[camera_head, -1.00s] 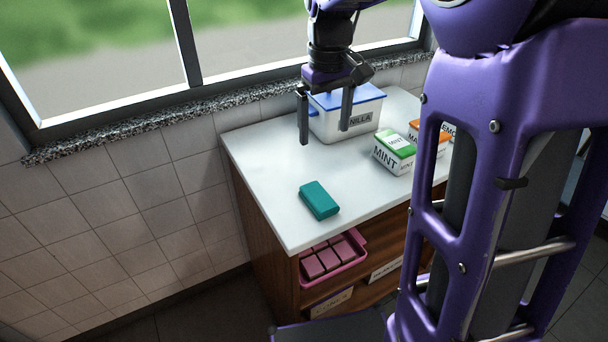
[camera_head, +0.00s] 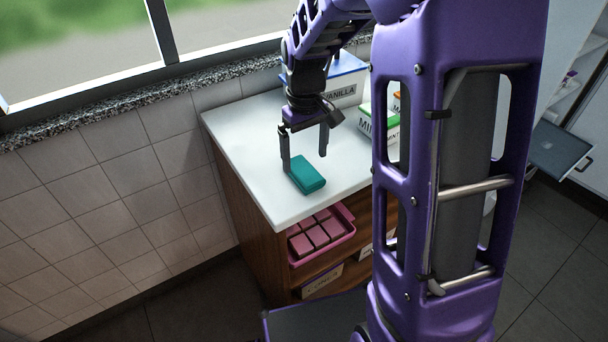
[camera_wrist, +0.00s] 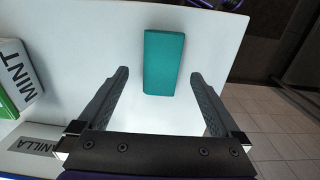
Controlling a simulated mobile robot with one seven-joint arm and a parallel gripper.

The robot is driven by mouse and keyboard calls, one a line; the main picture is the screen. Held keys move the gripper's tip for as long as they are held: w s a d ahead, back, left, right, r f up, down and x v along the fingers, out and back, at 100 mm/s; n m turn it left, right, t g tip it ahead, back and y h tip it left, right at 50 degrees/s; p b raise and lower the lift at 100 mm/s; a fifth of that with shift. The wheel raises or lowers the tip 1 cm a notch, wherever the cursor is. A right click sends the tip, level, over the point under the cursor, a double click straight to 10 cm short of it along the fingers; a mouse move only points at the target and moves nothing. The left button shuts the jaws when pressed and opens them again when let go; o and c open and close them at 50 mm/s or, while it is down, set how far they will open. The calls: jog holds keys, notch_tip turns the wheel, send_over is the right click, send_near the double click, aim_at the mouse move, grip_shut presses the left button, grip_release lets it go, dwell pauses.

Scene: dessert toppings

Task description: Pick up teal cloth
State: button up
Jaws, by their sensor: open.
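The teal cloth (camera_head: 307,175) is a folded, block-shaped piece lying flat on the white counter top (camera_head: 262,190), near its front left part. In the wrist view the teal cloth (camera_wrist: 163,63) lies ahead of the fingers, roughly between their lines. My gripper (camera_head: 305,162) is open and empty, with its fingers pointing down just above and behind the cloth. In the wrist view my gripper (camera_wrist: 160,90) shows both fingers spread wider than the cloth. Whether a fingertip touches the cloth is not clear.
A white tub with a blue lid marked vanilla (camera_head: 345,92) stands at the back. A green-topped mint box (camera_head: 366,122) stands to the right, partly behind my arm. A pink tray (camera_head: 346,233) with pink blocks sits on the shelf below. The tiled wall is at left.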

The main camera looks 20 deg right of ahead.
aim_at(304, 169)
notch_tip(304, 169, down, 3)
jog(key=shift+a+f, duration=0.15)
jog(key=shift+f, duration=0.05)
jog(key=shift+c, duration=0.2)
jog(key=c, duration=1.5)
jog(key=shift+o, duration=0.2)
notch_tip(304, 169, up, 10)
jog(key=p, duration=0.1)
jog(key=shift+p, duration=0.35)
